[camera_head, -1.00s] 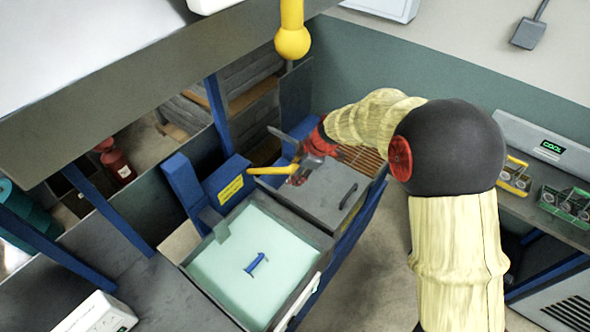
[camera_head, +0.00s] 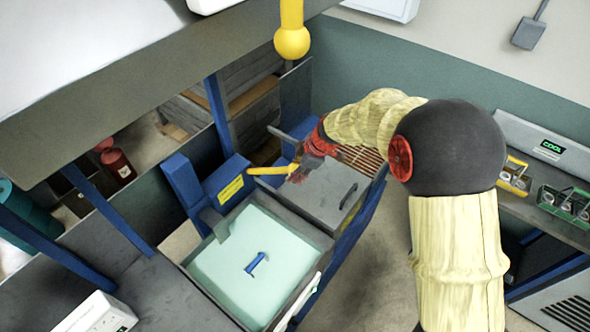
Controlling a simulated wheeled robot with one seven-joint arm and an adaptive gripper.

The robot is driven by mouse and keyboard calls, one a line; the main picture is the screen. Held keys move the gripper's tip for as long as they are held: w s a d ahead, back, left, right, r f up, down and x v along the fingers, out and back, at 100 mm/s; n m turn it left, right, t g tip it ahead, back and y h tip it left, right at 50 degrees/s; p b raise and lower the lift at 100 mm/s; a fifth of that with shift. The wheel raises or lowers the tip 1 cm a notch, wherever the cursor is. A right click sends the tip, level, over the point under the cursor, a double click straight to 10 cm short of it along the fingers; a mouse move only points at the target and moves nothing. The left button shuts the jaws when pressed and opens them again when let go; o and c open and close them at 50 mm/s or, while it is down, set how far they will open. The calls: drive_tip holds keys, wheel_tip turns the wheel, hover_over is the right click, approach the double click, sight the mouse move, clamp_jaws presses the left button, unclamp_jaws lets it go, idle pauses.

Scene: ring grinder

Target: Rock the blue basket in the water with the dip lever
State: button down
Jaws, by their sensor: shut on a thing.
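The dip lever (camera_head: 268,171) is a yellow bar that runs right from a blue housing (camera_head: 226,182) with a yellow label, above the far side of the water tank. My gripper (camera_head: 298,174), red and dark, is shut on the lever's right end. The tank (camera_head: 328,241) is grey and filled with pale green water (camera_head: 222,266). A small blue piece (camera_head: 256,263) shows in the middle of the water; it looks like the blue basket's handle. The rest of the basket cannot be made out.
A grey lidded box (camera_head: 325,200) with a dark handle stands right behind the tank. A yellow ball-ended post (camera_head: 292,42) hangs above. Yellow (camera_head: 515,173) and green (camera_head: 566,203) baskets stand on the right bench. A red extinguisher (camera_head: 117,166) is at the left.

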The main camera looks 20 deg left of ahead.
drive_tip(key=f+b, duration=0.1)
drive_tip(key=b, duration=0.1)
drive_tip(key=shift+d+b, duration=0.15)
drive_tip(key=shift+b, duration=0.2)
drive_tip(key=s+d+f+y+b, duration=0.1)
drive_tip(key=f+b, duration=0.4)
drive_tip(key=b, duration=0.8)
drive_tip(key=s+d+f+t+y+b, duration=0.1)
drive_tip(key=d+f+b, duration=0.3)
drive_tip(key=b, duration=0.9)
drive_tip(key=shift+f+y, duration=0.3)
drive_tip(key=shift+f, duration=0.05)
drive_tip(key=shift+s+a, duration=0.1)
drive_tip(key=c, duration=1.3)
unclamp_jaws()
drive_tip(key=shift+r, duration=0.15)
drive_tip(key=shift+o, duration=0.3)
